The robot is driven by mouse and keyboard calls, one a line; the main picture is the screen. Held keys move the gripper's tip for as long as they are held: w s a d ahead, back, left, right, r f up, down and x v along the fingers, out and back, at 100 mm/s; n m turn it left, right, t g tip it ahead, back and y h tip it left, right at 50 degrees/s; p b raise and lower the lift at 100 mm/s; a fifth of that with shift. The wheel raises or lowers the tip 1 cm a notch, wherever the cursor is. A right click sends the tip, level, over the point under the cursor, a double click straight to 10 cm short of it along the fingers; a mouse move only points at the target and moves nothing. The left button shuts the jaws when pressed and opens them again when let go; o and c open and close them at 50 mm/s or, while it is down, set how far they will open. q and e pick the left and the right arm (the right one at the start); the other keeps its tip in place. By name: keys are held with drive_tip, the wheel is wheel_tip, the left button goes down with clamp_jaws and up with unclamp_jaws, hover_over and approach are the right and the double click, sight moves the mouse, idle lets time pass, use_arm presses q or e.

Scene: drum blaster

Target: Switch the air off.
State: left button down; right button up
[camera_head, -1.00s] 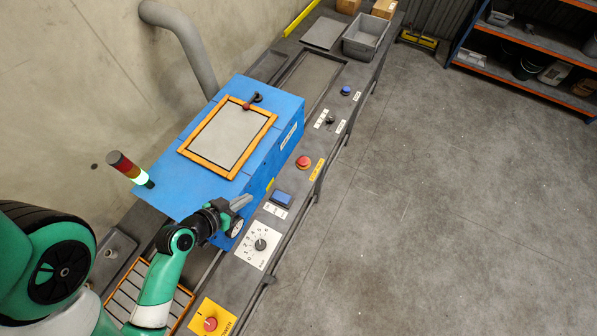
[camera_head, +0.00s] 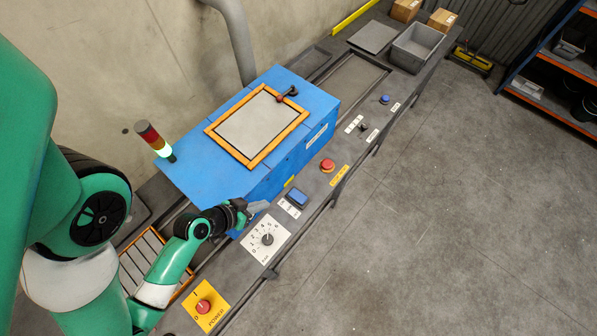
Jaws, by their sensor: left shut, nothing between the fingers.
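A small black switch knob (camera_head: 364,126) sits on the grey bench ledge, between white labels too small to read; I cannot tell its setting or whether it is the air switch. A blue button (camera_head: 385,99) is beyond it. The blue blaster cabinet (camera_head: 210,170) has an orange-framed window. My left gripper (camera_head: 260,207) is shut and empty by the cabinet's near front corner, just above the numbered dial (camera_head: 267,239) in the picture and well short of the black knob. My right gripper is not in view.
A signal tower (camera_head: 153,139) glows green at the bottom. A grey bin (camera_head: 417,47) stands at the far end. The floor at right is clear.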

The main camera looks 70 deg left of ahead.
use_arm(q)
drive_tip(key=b, duration=0.3)
approach(304, 195)
drive_tip(key=w+a, duration=0.2)
drive_tip(key=w, duration=0.1)
drive_tip(key=shift+r, duration=0.15)
drive_tip(key=f, duration=0.1)
drive_tip(key=w+f+b, duration=0.1)
drive_tip(key=f, duration=0.1)
drive_tip(key=shift+d+f, duration=0.15)
drive_tip(key=shift+f, duration=0.15)
drive_tip(key=shift+f+b, duration=0.35)
